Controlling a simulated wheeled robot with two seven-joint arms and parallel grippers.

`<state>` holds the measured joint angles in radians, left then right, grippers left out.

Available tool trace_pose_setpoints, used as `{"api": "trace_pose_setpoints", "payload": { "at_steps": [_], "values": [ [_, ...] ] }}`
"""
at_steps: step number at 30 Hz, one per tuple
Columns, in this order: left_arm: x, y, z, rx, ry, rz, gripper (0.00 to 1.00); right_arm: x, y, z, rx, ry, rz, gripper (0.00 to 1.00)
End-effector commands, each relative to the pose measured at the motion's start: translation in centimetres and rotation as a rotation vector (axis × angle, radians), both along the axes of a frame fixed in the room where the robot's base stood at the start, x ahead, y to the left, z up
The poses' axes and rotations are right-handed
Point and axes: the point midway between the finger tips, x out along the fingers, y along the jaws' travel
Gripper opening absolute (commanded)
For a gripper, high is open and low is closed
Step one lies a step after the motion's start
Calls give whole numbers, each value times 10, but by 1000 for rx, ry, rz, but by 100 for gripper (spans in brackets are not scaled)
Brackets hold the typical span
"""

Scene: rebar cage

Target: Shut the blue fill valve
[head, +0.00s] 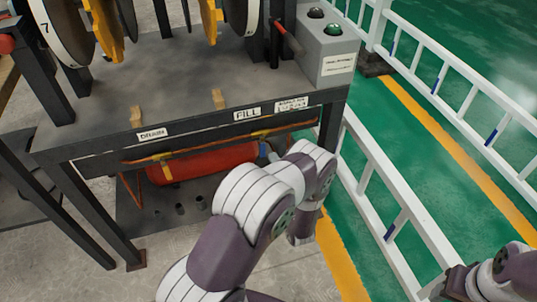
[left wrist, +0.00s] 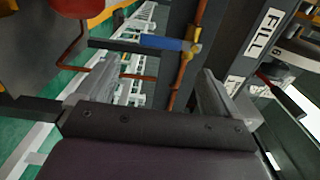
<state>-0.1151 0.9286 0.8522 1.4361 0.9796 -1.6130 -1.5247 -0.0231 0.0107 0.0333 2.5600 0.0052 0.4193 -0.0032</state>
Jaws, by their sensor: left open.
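The blue fill valve handle (left wrist: 163,43) shows in the left wrist view, joined to a brass valve body (left wrist: 192,45) on a copper pipe (left wrist: 182,72). The handle lies roughly crosswise to this pipe. My left gripper (left wrist: 150,95) is open, its two fingers apart and empty; the handle appears beyond the fingertips, between their lines, not gripped. In the head view a small blue bit of the handle (head: 264,148) shows under the bench edge beside my left arm, which hides my left gripper. Part of my right gripper (head: 452,284) is at the lower right; its fingers are unclear.
The FILL label (head: 247,113) and DRAIN label (head: 153,133) are on the bench's front edge. A red tank (head: 203,162) lies below. A grey control box (head: 326,52) stands on the bench. White railings (head: 400,190) run along the right. A dark bench leg (head: 95,215) stands at left.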

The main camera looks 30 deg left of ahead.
Motion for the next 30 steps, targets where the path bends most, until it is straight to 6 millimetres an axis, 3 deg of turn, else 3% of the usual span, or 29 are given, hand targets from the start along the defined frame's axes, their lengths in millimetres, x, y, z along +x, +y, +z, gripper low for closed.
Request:
{"api": "trace_pose_setpoints", "payload": {
  "at_steps": [3,8,25,26,28,30],
  "values": [
    [-17,-21,2,1,3,-4,95,0,0,8,0,0,0,51],
    [-30,-35,0,1,1,-1,95,0,0,9,0,0,0,51],
    [-32,-37,-1,-15,-16,1,95,0,0,9,0,0,0,51],
    [-32,-36,-4,-49,-28,3,95,0,0,9,0,0,0,51],
    [-34,-40,-34,-239,-29,3,95,0,0,9,0,0,0,51],
    [-46,-56,-80,-533,47,7,95,0,0,9,0,0,0,51]
  ]
}}
